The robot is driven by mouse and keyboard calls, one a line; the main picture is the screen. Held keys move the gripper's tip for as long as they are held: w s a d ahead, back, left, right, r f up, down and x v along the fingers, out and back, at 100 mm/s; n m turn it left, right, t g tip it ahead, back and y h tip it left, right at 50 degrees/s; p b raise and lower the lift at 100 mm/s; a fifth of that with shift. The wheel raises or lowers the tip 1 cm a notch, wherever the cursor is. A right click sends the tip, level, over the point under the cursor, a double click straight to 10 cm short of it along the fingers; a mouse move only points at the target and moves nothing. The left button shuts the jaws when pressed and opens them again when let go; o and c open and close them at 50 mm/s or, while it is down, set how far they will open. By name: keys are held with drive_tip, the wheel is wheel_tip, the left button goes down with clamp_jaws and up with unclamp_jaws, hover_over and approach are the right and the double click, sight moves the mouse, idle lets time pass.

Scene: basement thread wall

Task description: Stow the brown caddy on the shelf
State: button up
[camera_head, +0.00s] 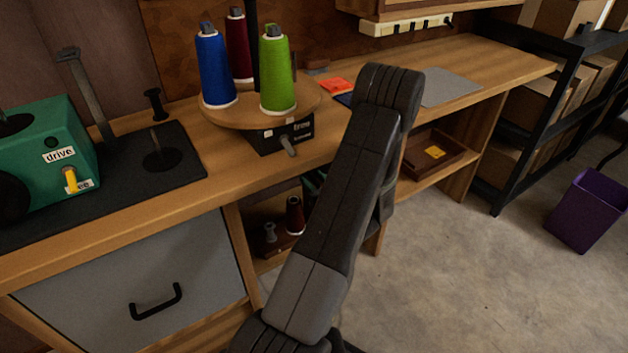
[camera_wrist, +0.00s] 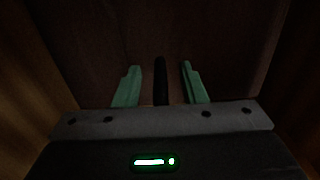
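In the head view, a brown tray-like caddy (camera_head: 275,250) stands low in the open bay under the bench, with a dark red spool and a small grey spool at it. My arm hides its right side. My gripper is mostly hidden behind my arm there. In the wrist view my gripper (camera_wrist: 160,85) has its two green fingers apart. A dark upright bar (camera_wrist: 160,80) stands between them, with a gap on each side; I cannot tell whether it belongs to the caddy. A dark brown surface fills the background.
Another brown tray (camera_head: 455,155) with a yellow label sits on the right under-bench shelf (camera_head: 428,176). Wooden walls flank the gripper in the wrist view. A thread carousel (camera_head: 215,112) and a green machine (camera_head: 50,150) stand on the bench. A purple bin (camera_head: 587,212) is on the floor.

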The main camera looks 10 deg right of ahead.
drive_tip(key=p+v, duration=0.2)
drive_tip(key=v, duration=1.1)
drive_tip(key=shift+s+d+p, duration=0.15)
drive_tip(key=shift+s+p, duration=0.15)
drive_tip(key=shift+s, duration=0.05)
drive_tip(key=shift+r, duration=0.1)
drive_tip(key=b+x, duration=0.2)
drive_tip(key=x, duration=1.2)
drive_tip(key=shift+s+r+p, duration=0.1)
drive_tip(key=shift+r+p, duration=0.2)
drive_tip(key=shift+r, duration=0.25)
drive_tip(key=shift+s+d+f, duration=0.15)
drive_tip(key=shift+s, duration=0.15)
drive_tip(key=shift+w, duration=0.1)
